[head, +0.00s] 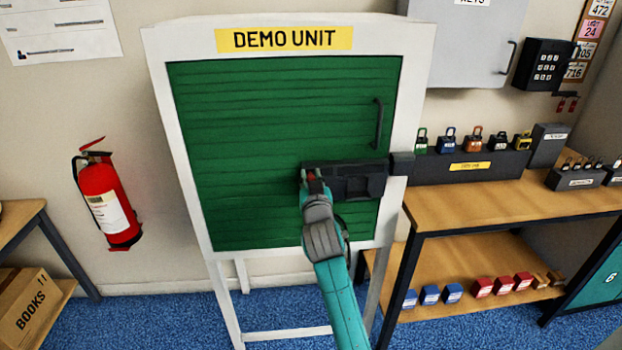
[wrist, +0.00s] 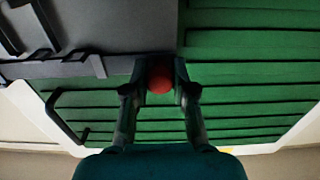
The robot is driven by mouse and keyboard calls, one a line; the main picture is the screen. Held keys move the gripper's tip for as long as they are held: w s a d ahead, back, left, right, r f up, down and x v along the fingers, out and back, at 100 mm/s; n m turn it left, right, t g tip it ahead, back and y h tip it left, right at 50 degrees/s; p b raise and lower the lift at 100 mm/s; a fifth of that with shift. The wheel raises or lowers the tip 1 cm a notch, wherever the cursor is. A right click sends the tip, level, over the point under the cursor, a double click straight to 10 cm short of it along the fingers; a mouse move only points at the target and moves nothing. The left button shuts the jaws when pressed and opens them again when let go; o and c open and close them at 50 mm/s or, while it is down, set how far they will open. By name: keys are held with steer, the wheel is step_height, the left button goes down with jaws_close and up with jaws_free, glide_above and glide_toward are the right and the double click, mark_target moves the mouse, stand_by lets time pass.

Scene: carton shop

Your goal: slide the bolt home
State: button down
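The bolt's dark housing (head: 358,182) is mounted on the green shutter door of the white-framed demo unit, below the door handle (head: 378,123). A dark keeper block (head: 402,163) sits on the frame just right of the housing. The bolt's red knob (wrist: 160,78) is between my fingertips in the wrist view. My gripper (head: 313,178) is at the left end of the housing, its fingers (wrist: 160,92) closed on both sides of the knob. The grey bolt bar (wrist: 60,69) runs left from the knob in the wrist view. My gripper hides part of the bolt in the head view.
A wooden bench (head: 480,207) with several padlocks on a dark stand is close to the right. A grey key cabinet (head: 462,45) and keypad box (head: 544,65) hang above it. A red extinguisher (head: 107,203) hangs left. The blue floor in front is partly clear.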

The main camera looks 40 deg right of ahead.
mark_target(327, 171)
steer(key=shift+s+d, duration=0.6)
steer(key=shift+d, duration=0.3)
steer(key=shift+s+d, duration=0.6)
steer(key=shift+d, duration=0.3)
steer(key=c, duration=0.9)
jaws_free()
steer(key=shift+s+d, duration=0.1)
steer(key=shift+d, duration=0.05)
steer(key=shift+c, duration=0.2)
steer(key=v, duration=1.2)
steer(key=shift+f, duration=0.1)
